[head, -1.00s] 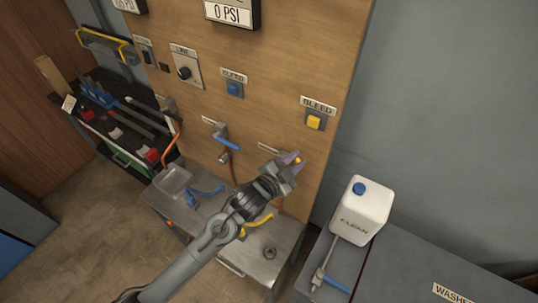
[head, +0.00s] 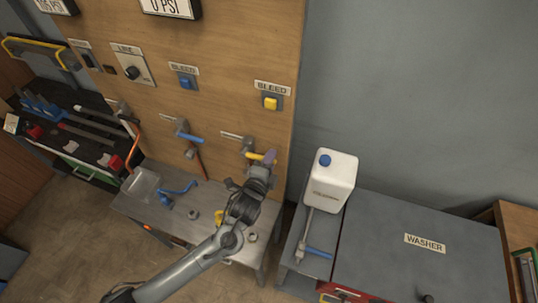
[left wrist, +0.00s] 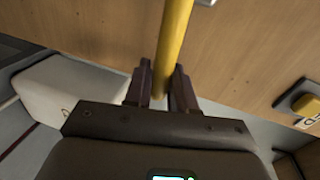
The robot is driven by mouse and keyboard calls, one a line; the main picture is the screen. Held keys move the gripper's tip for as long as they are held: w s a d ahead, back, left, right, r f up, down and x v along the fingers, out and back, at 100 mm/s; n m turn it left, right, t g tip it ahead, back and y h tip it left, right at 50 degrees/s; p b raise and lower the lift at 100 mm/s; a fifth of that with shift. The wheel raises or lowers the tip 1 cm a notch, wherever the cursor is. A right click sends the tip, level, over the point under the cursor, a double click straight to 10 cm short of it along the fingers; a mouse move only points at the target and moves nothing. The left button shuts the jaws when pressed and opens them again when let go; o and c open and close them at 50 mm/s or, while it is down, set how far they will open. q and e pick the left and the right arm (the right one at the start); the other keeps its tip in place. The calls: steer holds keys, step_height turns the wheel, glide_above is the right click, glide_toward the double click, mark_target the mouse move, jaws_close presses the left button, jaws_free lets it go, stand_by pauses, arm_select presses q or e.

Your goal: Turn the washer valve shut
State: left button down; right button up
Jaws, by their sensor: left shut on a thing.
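A valve with a blue lever (head: 318,252) sits on the grey bench top beside the washer (head: 425,242), at the end of a pipe leading to the white jug. My left gripper (head: 264,163) is well to the left of it, up at the wooden panel. It is shut on the yellow valve handle (head: 257,156) on that panel. In the left wrist view the yellow handle (left wrist: 174,45) runs down between the two fingertips. The gripper partly hides this handle in the head view. My right gripper is not in view.
A white jug (head: 331,181) with a blue cap stands beside the washer. A second panel valve has a blue handle (head: 190,137). A metal table (head: 180,225) with loose parts stands below the panel. The washer top is largely clear.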

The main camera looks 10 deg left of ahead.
arm_select(q)
steer(key=shift+f+m, duration=0.3)
steer(key=shift+f, duration=0.15)
steer(key=c, duration=1.1)
jaws_free()
steer(key=b+v, duration=0.1)
steer(key=v, duration=0.9)
steer(key=shift+s, duration=0.4)
